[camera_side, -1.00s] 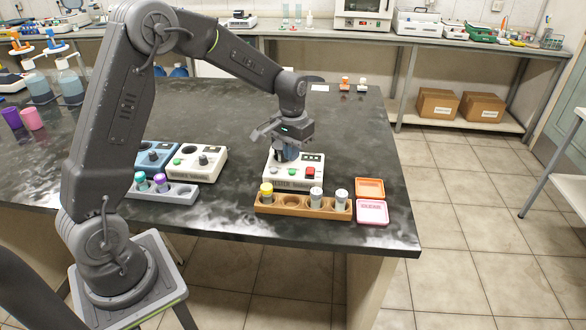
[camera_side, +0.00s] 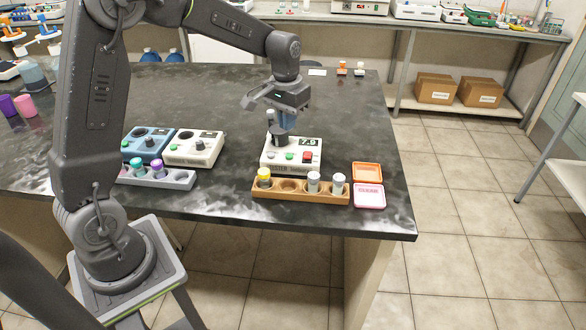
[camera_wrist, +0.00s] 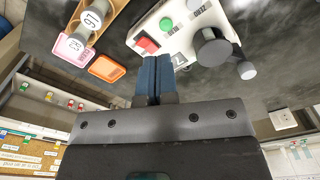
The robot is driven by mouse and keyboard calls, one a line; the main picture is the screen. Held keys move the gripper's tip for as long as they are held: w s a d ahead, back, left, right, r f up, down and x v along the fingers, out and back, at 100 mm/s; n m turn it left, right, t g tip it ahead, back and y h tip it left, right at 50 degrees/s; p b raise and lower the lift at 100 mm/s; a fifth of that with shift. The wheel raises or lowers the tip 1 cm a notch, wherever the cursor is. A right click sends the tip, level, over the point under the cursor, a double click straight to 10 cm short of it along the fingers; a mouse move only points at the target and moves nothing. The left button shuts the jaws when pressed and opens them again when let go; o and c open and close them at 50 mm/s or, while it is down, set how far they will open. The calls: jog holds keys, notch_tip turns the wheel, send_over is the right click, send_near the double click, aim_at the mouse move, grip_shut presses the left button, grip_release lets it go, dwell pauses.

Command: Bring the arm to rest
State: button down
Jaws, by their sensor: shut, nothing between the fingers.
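My gripper (camera_side: 286,121) is shut and empty. The digits look like 7.9. In the wrist view the blue fingers (camera_wrist: 153,80) are pressed together, with the instrument (camera_wrist: 185,38) just beyond their tips. A dark round part with a grey knob (camera_wrist: 247,70) stands on the instrument, to the right of the fingers in that view. In the side view my fingers partly hide this dark part.
A tan rack (camera_side: 330,196) with capped vials stands in front of the instrument. An orange tray (camera_side: 367,172) and a pink tray (camera_side: 369,195) lie to its right. A grey rack (camera_side: 181,182) and two more instruments stand left. The table behind is mostly clear.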

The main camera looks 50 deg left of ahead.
jog(key=s+d+r+m+t, duration=0.1)
jog(key=s+d+r+t, duration=0.1)
jog(key=s+d+r, duration=0.55)
jog(key=s+d+m+t, duration=0.1)
jog(key=s, duration=0.7)
jog(key=s+d+r+t, duration=0.1)
jog(key=s+t, duration=0.1)
jog(key=s, duration=0.5)
jog(key=shift+s+d+r+m, duration=0.25)
jog(key=shift+s+d+m, duration=0.05)
jog(key=shift+s+m, duration=0.1)
dwell(1.3)
